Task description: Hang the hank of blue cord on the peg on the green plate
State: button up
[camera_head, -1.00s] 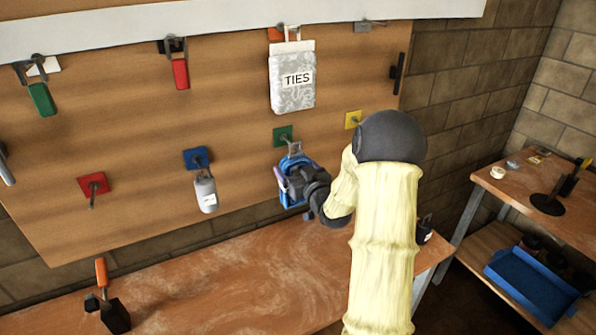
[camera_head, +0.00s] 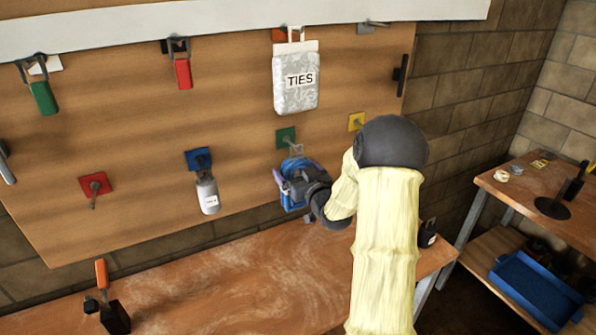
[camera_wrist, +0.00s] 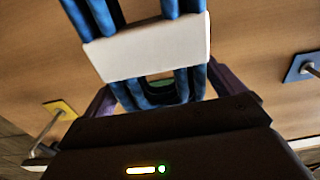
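The hank of blue cord (camera_head: 292,200) is upright just below and in front of the green plate (camera_head: 286,138) on the board. My gripper (camera_head: 300,187) is at the hank, with a purple finger on each side of it. In the wrist view the hank (camera_wrist: 177,91) has a white band (camera_wrist: 150,47) around its strands, and the fingers close in on the band's sides. A bit of green shows between the strands. The peg (camera_head: 295,150) on the green plate is partly visible just above the hank; I cannot tell whether the loop is around it.
A white TIES bag (camera_head: 297,80) hangs above. The bench (camera_head: 230,275) below is mostly clear.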

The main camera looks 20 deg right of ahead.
jog(key=s+b, duration=0.1)
jog(key=s, duration=0.4)
jog(key=s+b, duration=0.1)
jog(key=s, duration=0.5)
jog(key=s+b, duration=0.2)
jog(key=s, duration=0.4)
jog(key=shift+s+d, duration=0.2)
jog(key=shift+d, duration=0.15)
jog(key=shift+w+a, duration=0.1)
